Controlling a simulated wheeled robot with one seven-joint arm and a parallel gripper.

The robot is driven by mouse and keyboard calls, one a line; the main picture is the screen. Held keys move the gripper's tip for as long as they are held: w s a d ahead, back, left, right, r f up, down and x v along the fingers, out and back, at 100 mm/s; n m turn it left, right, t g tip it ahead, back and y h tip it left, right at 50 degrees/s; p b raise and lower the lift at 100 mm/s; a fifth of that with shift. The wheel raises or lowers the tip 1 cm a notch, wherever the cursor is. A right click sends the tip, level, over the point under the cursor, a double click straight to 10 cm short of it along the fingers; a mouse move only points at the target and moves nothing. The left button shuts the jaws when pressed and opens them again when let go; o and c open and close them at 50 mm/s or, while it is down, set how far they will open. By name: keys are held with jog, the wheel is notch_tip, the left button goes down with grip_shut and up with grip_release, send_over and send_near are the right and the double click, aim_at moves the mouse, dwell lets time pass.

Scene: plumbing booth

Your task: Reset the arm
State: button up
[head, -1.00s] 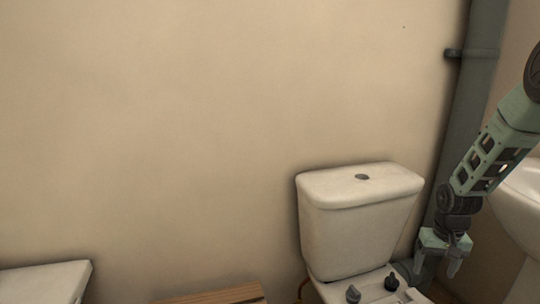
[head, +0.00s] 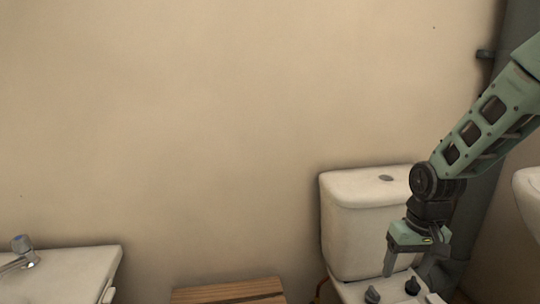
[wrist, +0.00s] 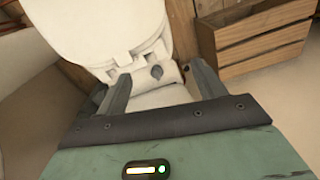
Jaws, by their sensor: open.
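My gripper (head: 410,268) hangs at the end of my green arm on the right of the head view, in front of the toilet. Its fingers point down and are apart, with nothing held between them. In the wrist view my gripper (wrist: 160,88) shows two dark fingers spread over the back of the toilet, with the toilet's hinge area and a dark knob between them in the picture. I cannot tell the exact height above the toilet.
The toilet cistern (head: 362,215) stands against the wall; dark knobs (head: 372,294) lie below it. A wooden crate (wrist: 262,45) stands beside the toilet. A grey pipe (head: 490,205) and a white basin (head: 528,195) are at right. A sink with a tap (head: 22,250) is at left.

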jog(key=s+a+r+n, duration=0.2)
jog(key=s+a+r, duration=0.1)
jog(key=s+a, duration=0.25)
jog(key=s+a+r+n, duration=0.2)
jog(key=s+a+r, duration=0.15)
jog(key=a, duration=0.35)
jog(key=s+a+r+n, duration=0.1)
jog(key=s+a+n, duration=0.15)
jog(key=s, duration=0.45)
jog(key=s+a+r+n, duration=0.1)
jog(key=s+a+n, duration=0.15)
jog(key=s, duration=0.45)
notch_tip(320, 180, up, 23)
jog(key=m+p, duration=0.1)
jog(key=p, duration=2.2)
jog(key=shift+w+a, duration=0.15)
jog(key=shift+w, duration=0.3)
